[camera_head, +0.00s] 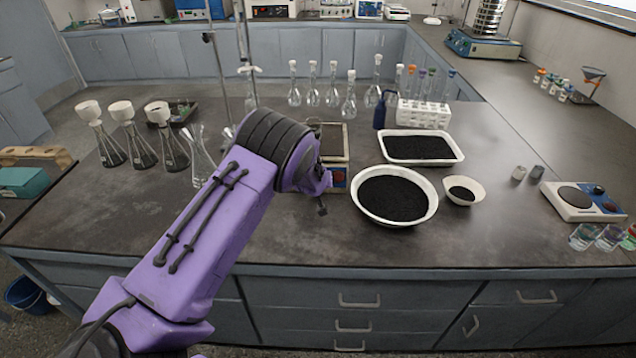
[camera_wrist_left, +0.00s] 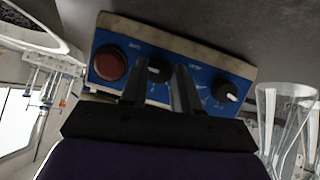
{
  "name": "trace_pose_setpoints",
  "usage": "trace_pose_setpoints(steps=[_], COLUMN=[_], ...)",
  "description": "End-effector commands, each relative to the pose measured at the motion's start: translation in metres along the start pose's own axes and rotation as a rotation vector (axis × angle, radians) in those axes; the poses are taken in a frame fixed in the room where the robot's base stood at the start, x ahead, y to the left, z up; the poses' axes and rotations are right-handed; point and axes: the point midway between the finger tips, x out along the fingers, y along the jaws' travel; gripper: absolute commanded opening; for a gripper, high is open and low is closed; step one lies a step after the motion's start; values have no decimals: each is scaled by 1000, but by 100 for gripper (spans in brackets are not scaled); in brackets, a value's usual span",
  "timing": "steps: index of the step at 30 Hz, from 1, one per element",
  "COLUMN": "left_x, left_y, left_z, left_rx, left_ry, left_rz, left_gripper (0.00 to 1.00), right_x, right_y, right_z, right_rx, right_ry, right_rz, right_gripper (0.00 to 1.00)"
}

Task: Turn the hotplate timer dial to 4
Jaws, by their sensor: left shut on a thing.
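The hotplate (camera_head: 333,140) stands on the bench, partly hidden behind my left arm in the head view. In the left wrist view its blue front panel (camera_wrist_left: 206,72) carries a red round button (camera_wrist_left: 110,63), a middle dial (camera_wrist_left: 157,74) and a right-hand dial (camera_wrist_left: 226,92). My left gripper (camera_wrist_left: 160,68) is at the panel, shut on the middle dial, with one finger on each side. The fingers hide much of this dial and its scale, so I cannot read its number. In the head view my left gripper (camera_head: 327,182) is at the hotplate's front. My right gripper is not in view.
A round bowl of black grains (camera_head: 392,197) stands close to the right of the hotplate, with a tray (camera_head: 461,152) behind it. Several funnel-topped flasks (camera_head: 172,155) stand to the left. A second hotplate-like device (camera_head: 600,210) is at the far right. The front left bench is clear.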

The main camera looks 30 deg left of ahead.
Motion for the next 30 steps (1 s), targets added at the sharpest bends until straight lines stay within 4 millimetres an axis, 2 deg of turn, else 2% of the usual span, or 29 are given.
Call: trace_pose_setpoints(steps=[9, 10, 11, 12, 20, 23, 26, 30], left_x=[0, 0, 0, 0, -1, -8, -25, -60], left_y=[0, 0, 0, 0, 0, 1, 1, 1], left_z=[-2, -2, -2, -2, -1, -1, 0, 0], left_rx=[4, 4, 4, 4, 2, 2, 2, 2], left_ry=[3, 3, 3, 3, 1, 2, 3, 4], left_rz=[0, 0, 0, 0, 0, 1, 1, 2], left_gripper=[0, 41, 50, 56, 56, 56, 56, 56], right_x=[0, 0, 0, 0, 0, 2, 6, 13], right_y=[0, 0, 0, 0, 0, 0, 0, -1], right_z=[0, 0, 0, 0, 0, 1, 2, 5], right_rx=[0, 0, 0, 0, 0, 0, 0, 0], right_ry=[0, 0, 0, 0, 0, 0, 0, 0], right_rz=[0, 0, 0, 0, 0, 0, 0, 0], right_gripper=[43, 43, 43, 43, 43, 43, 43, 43])
